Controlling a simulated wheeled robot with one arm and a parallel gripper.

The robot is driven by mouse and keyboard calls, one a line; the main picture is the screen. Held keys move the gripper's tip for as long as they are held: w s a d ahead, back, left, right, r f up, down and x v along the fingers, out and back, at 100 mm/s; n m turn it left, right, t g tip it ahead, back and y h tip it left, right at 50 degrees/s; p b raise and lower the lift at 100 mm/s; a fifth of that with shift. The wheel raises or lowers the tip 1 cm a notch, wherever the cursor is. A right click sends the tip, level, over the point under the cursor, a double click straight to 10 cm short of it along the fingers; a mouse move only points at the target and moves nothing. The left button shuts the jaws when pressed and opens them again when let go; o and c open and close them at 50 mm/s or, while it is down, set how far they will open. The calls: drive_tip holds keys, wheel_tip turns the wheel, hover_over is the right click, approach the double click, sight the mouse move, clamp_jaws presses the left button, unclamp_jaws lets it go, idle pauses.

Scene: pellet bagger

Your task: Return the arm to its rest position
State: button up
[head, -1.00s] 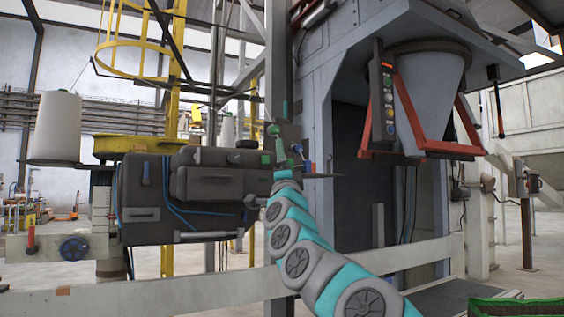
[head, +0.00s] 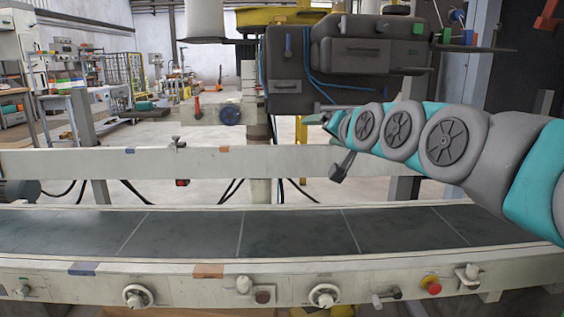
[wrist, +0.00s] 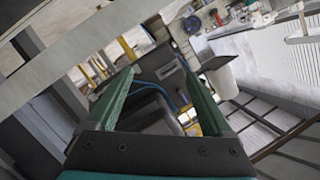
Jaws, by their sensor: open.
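My arm, teal and grey, reaches in from the right edge of the head view. Its far end is above the conveyor's back rail, in front of the dark machine box (head: 285,70). In the wrist view my gripper (wrist: 160,88) shows two green fingers standing well apart, with nothing between them. The dark box with blue hoses lies beyond the fingers in that view. In the head view the fingers are small and partly hidden by the arm links.
A conveyor with a dark belt (head: 190,233) crosses the front. Its near rail (head: 190,277) carries knobs and a red button (head: 431,285). The back rail (head: 90,160) runs behind it. A workbench (head: 85,105) stands at the far left. The floor between is mostly clear.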

drive_tip(key=s+f+n+g+h+p, duration=0.25)
drive_tip(key=s+f+g, duration=0.55)
drive_tip(key=s+f, duration=0.9)
drive_tip(key=s+d+f+g, duration=0.2)
drive_tip(key=s+f+g, duration=0.1)
drive_tip(key=s, duration=0.5)
drive_tip(key=s+d+f+n+g+h+p, duration=0.1)
drive_tip(key=s+d+f+g, duration=0.1)
drive_tip(key=s+f, duration=0.4)
drive_tip(key=s+d+f+g+h+p, duration=0.1)
drive_tip(key=s+f+g, duration=0.2)
drive_tip(key=s, duration=0.9)
drive_tip(key=shift+d+f+g, duration=0.3)
drive_tip(key=shift+d+f, duration=0.1)
drive_tip(key=shift+f, duration=0.3)
drive_tip(key=shift+n, duration=0.25)
